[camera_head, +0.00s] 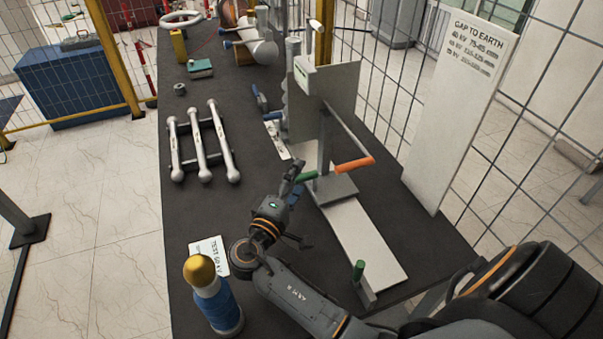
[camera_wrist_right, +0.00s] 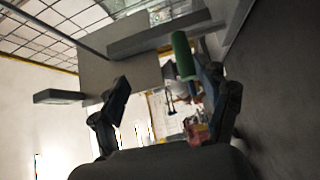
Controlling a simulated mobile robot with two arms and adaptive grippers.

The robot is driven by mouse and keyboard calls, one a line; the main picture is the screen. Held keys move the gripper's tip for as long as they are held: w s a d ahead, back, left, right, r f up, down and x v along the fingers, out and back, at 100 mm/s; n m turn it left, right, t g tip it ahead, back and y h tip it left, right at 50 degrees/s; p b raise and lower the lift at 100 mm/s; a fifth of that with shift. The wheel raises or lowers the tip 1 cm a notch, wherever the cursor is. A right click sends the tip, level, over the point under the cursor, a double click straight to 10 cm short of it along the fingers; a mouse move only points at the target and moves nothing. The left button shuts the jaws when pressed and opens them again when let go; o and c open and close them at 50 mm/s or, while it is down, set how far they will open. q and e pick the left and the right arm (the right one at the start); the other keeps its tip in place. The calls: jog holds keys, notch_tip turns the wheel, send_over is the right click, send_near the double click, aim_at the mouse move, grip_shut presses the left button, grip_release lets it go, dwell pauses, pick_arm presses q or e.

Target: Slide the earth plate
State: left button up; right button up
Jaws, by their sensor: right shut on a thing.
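The earth plate (camera_head: 342,92) is a grey upright panel on a post whose grey foot (camera_head: 332,188) sits on a white rail (camera_head: 365,240). A green handle (camera_head: 307,176) sticks out low on its left, and an orange handle (camera_head: 354,164) on its right. My right gripper (camera_head: 293,180) is shut on the green handle, which shows by one finger in the right wrist view (camera_wrist_right: 183,55). The grip is partly hidden in the head view. In the wrist view the gripper (camera_wrist_right: 168,90) has its fingers apart. My left gripper is not in view.
A green-topped stop (camera_head: 359,271) stands near the rail's near end. A blue and gold post (camera_head: 212,293) and a white card (camera_head: 209,254) are left of my arm. White rods (camera_head: 203,145) lie on the dark table. A white sign (camera_head: 455,110) stands at right before the fence.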

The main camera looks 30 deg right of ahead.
jog(key=shift+t, duration=0.3)
jog(key=a, duration=0.1)
jog(key=s+a+r, duration=0.2)
jog(key=shift+s+a+r, duration=0.2)
jog(key=shift+a+r, duration=0.05)
jog(key=shift+a, duration=0.15)
jog(key=shift+c, duration=0.7)
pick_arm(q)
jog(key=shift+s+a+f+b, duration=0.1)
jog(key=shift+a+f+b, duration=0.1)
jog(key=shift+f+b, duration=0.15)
pick_arm(e)
jog(key=shift+s+a+f, duration=0.15)
jog(key=shift+a+f, duration=0.1)
jog(key=shift+f, duration=0.2)
jog(key=shift+d, duration=0.1)
